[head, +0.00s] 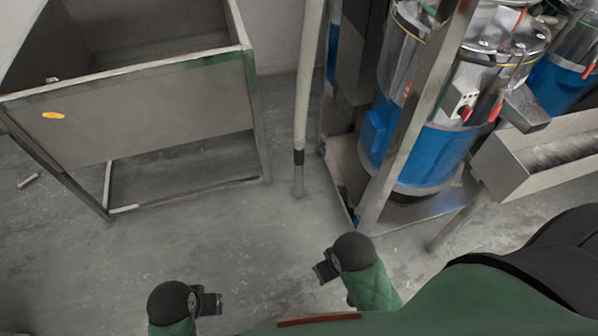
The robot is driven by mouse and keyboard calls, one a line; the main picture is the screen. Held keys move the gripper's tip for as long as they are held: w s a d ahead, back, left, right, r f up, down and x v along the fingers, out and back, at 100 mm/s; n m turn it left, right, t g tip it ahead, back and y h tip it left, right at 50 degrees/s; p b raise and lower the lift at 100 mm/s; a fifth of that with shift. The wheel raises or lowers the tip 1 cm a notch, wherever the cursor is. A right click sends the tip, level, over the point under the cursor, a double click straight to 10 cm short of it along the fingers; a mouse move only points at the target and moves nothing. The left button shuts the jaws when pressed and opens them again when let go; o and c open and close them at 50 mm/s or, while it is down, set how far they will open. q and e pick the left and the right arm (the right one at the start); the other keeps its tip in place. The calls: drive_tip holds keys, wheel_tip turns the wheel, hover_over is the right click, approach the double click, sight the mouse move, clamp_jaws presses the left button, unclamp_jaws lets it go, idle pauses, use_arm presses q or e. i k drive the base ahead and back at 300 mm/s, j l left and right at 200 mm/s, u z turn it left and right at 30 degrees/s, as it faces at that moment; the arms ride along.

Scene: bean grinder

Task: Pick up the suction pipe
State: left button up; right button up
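The suction pipe (305,95) is a long, pale grey tube standing nearly upright at the upper middle of the head view. It has a black band and a metal lower end near the floor, and its top runs out of the picture. My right gripper (325,270) is low in the view, in front of the pipe's lower end and apart from it. My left gripper (211,303) is at the bottom, left of the pipe and well away from it. Both grippers look small and dark, and their finger gaps cannot be made out. I see nothing held in either.
A steel bin on legs (150,110) stands left of the pipe. A blue and silver grinder machine (425,155) in a metal frame stands close on the right, with a metal trough (510,165) beside it. The grey floor (230,240) in front is clear.

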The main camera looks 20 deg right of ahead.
sight(298, 147)
drive_tip(key=i+l, duration=0.1)
drive_tip(key=l, duration=0.55)
drive_tip(key=i+l, duration=0.1)
drive_tip(key=l, duration=0.55)
drive_tip(key=i+l, duration=0.1)
drive_tip(key=l, duration=0.55)
drive_tip(key=i+l, duration=0.1)
drive_tip(key=l, duration=0.55)
drive_tip(key=i+u, duration=0.05)
